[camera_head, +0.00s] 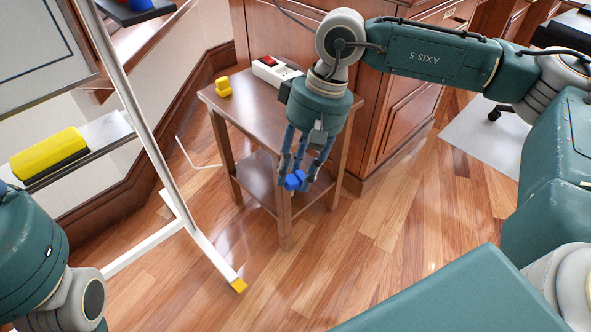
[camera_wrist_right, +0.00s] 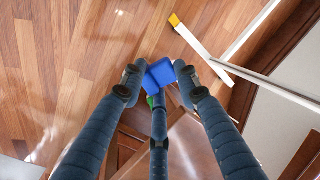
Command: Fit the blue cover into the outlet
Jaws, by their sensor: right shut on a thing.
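The blue cover (camera_head: 294,181) is between the fingertips of my right gripper (camera_head: 304,176), in front of the small side table's edge and above the floor. In the right wrist view the blue cover (camera_wrist_right: 160,74) sits at the tips of the three fingers of the right gripper (camera_wrist_right: 162,88), which are closed on it. The outlet is a white power strip (camera_head: 275,70) with a red switch, lying on the table top behind the gripper; its sockets are too small to make out. My left arm shows at the lower left, but its gripper is out of view.
The brown side table (camera_head: 243,105) also carries a yellow piece (camera_head: 223,87) and has a lower shelf. A wooden cabinet (camera_head: 400,125) stands behind the table. The floor in front is clear.

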